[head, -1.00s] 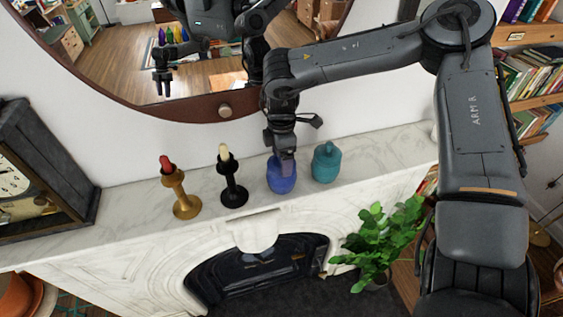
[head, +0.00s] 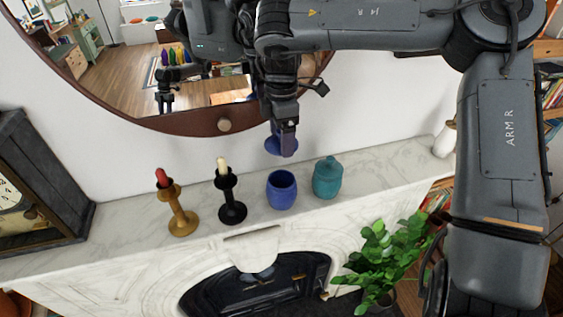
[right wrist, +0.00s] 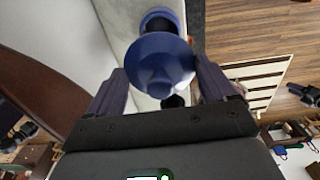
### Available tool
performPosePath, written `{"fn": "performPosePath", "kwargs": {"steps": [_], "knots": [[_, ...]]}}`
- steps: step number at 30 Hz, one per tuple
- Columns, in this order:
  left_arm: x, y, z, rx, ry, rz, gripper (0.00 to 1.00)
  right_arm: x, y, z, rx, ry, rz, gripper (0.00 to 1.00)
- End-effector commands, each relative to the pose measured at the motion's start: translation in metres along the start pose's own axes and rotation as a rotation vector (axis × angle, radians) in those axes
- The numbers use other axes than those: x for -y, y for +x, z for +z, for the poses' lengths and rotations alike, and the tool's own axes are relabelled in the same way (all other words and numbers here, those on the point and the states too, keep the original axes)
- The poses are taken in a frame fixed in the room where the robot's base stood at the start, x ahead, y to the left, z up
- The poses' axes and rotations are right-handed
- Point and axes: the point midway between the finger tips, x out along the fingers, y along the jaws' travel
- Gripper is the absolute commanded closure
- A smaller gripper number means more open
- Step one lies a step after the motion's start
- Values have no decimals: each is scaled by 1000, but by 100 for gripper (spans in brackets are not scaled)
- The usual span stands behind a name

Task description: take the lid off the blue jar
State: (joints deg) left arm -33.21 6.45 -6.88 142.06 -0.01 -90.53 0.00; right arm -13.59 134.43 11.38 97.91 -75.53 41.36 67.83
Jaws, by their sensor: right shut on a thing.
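The blue jar (head: 282,190) stands upright and open-topped on the white marble mantel, its dark inside showing. Its blue lid (head: 272,145) is up in the air above the jar, apart from it. My right gripper (head: 285,140) is shut on the lid and holds it. In the right wrist view the lid (right wrist: 160,62) sits between my two fingers, knob toward the camera, with the jar (right wrist: 160,20) partly hidden beyond it. My left gripper cannot be made out in the head view.
A teal lidded jar (head: 328,178) stands close right of the blue jar on the mantel (head: 130,215). A black candlestick (head: 232,200) and a gold one (head: 180,215) stand to the left. A dark clock (head: 40,180) is far left. A round mirror (head: 225,125) hangs behind.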

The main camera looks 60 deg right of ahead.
Motion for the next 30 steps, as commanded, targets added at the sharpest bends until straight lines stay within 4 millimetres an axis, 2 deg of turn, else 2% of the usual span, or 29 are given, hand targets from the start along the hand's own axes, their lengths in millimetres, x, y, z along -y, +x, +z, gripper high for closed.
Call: {"fn": "performPosePath", "kwargs": {"steps": [3, 7, 10, 12, 16, 21, 30], "knots": [[0, 4, 1, 0, -1, 1, 57, -1, -41, 0, 2, 3, 8, 47], [0, 2, 1, 0, 0, 0, 57, -1, -81, -1, 1, 3, 7, 47], [1, -8, -2, 1, 1, -1, 57, -1, -111, -1, 2, 3, 5, 47], [1, -23, -7, 3, 3, -2, 57, 0, -126, 0, 0, 0, 0, 47], [3, -40, -13, -2, 7, -6, 57, 0, -141, 0, 0, 0, -1, 47], [4, -52, -16, -1, 12, -9, 57, 0, -154, 0, 0, 0, -1, 47], [4, -58, -18, 1, 11, -9, 57, -6, -159, 3, 0, -45, -1, 47]]}}
